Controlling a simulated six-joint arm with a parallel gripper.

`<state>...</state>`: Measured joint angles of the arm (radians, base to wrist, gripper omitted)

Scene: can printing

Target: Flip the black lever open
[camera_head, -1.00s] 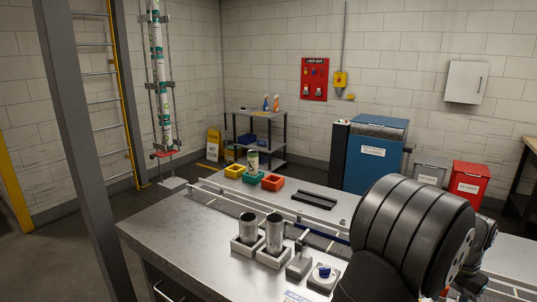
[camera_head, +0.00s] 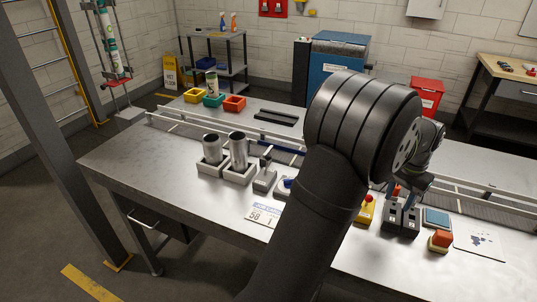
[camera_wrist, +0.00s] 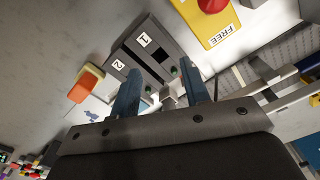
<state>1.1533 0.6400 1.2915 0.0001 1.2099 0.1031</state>
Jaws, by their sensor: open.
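My gripper (camera_head: 410,188) is over the right part of the metal worktop, partly hidden behind my arm in the head view. In the wrist view its two blue fingers (camera_wrist: 163,88) are apart. Two dark grey units stand side by side close in front of it: the unit marked 1 (camera_wrist: 146,40) and the unit marked 2 (camera_wrist: 119,65). A small grey piece and green spots show between and beyond the fingers; I cannot tell whether either is part of a lever. In the head view, a grey block with an upright, dark-tipped part (camera_head: 265,166) stands left of my arm.
A red button on a yellow box (camera_wrist: 213,8) marked FREE and an orange-topped button (camera_wrist: 85,85) flank the units. Two silver cans (camera_head: 238,150) stand in pale holders. A railed conveyor (camera_head: 280,151) runs behind. Bare worktop (camera_head: 150,165) lies at left.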

